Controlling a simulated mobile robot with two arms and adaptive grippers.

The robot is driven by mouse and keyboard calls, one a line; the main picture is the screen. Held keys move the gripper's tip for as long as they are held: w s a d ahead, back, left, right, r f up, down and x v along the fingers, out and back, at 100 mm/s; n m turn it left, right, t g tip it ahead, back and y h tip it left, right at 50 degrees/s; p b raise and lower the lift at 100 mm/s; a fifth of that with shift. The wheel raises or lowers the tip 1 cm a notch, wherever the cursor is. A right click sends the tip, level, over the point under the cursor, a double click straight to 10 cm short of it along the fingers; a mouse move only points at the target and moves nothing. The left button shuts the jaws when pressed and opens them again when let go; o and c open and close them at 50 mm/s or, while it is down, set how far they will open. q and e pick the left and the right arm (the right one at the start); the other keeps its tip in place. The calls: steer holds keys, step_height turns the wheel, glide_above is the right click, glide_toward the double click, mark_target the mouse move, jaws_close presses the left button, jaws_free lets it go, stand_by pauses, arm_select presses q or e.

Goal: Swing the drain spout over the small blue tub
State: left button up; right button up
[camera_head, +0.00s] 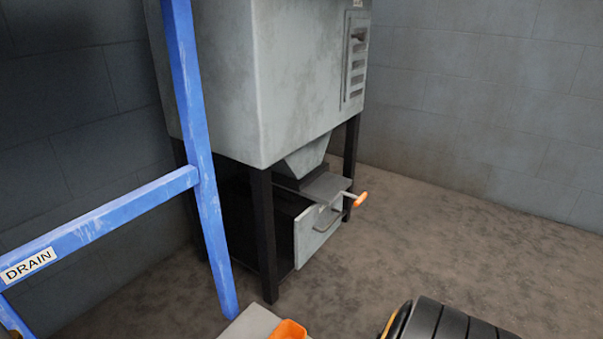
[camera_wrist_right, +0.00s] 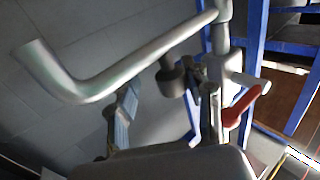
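The drain spout (camera_wrist_right: 140,65) is a silver bent pipe crossing the upper left of the right wrist view, with its free end towards the upper left. A short dark knob (camera_wrist_right: 171,78) hangs under it. A red lever (camera_wrist_right: 243,106) sits to the right of the pipe. My right gripper (camera_wrist_right: 172,80) has its two fingers apart, close to the pipe and knob; contact cannot be made out. My left gripper is in neither view. The small blue tub cannot be made out. The head view shows a blue frame (camera_head: 203,180) with a DRAIN label (camera_head: 29,266).
A grey machine (camera_head: 265,80) on dark legs stands behind the frame. Its drawer (camera_head: 318,230) and orange-tipped handle (camera_head: 359,199) stick out at the front. Blue bars (camera_wrist_right: 253,60) stand close beside the spout.

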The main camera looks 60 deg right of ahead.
steer(key=s+d+r+m+g+h+p, duration=0.25)
steer(key=s+d+p, duration=0.45)
steer(key=p, duration=0.8)
steer(key=s+d+r+m+g+h+p, duration=0.15)
steer(key=s+d+h+p, duration=0.3)
steer(key=s+p, duration=0.7)
steer(key=s+r+g+h+p, duration=0.1)
steer(key=s+g+p, duration=0.2)
steer(key=s+p, duration=0.4)
steer(key=s+d+r+g+h+p, duration=0.1)
steer(key=s+p, duration=0.6)
steer(key=p, duration=0.7)
steer(key=shift+s+d+r+g, duration=0.25)
steer(key=shift+r+g, duration=0.55)
steer(key=shift+g, duration=0.2)
